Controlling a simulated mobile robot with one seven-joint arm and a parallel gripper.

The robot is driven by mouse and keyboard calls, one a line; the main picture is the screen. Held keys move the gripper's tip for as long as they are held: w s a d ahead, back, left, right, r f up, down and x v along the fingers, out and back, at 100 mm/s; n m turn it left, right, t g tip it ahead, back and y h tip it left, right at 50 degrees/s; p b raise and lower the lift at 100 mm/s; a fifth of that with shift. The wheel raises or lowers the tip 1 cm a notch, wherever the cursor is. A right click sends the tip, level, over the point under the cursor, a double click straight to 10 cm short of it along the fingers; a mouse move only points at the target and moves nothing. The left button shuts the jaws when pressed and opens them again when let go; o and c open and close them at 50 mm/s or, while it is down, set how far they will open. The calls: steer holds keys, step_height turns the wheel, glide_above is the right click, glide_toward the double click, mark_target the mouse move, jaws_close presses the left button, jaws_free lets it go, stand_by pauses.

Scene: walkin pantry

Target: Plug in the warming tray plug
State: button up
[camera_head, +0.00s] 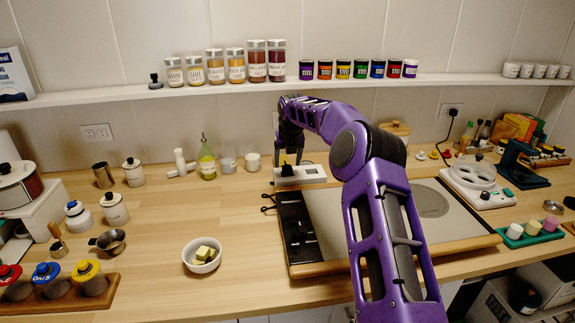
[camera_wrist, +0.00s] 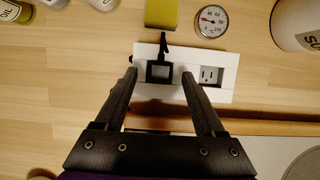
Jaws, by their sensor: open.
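A white socket block (camera_head: 315,173) lies at the back edge of the warming tray (camera_head: 293,262), a wood-framed unit with a grey top. In the wrist view the block (camera_wrist: 228,75) shows one bare outlet at right. A black square plug-like piece (camera_wrist: 160,72) sits over its left part, a short dark stem pointing up the picture. I cannot tell whether it is seated in an outlet. My gripper (camera_wrist: 160,80) is open, one finger on each side of the black piece, with gaps visible. In the head view my gripper (camera_head: 288,160) is above the block's left end.
A yellow block (camera_wrist: 161,14) and a round dial (camera_wrist: 212,21) lie just beyond the socket block. Mugs (camera_head: 252,160) and an oil bottle (camera_head: 207,160) stand to the left. A white bowl (camera_head: 202,262) is front left. A black cord (camera_head: 268,203) lies beside the tray.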

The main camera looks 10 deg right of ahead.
steer(key=v, duration=1)
steer(key=shift+r, duration=0.2)
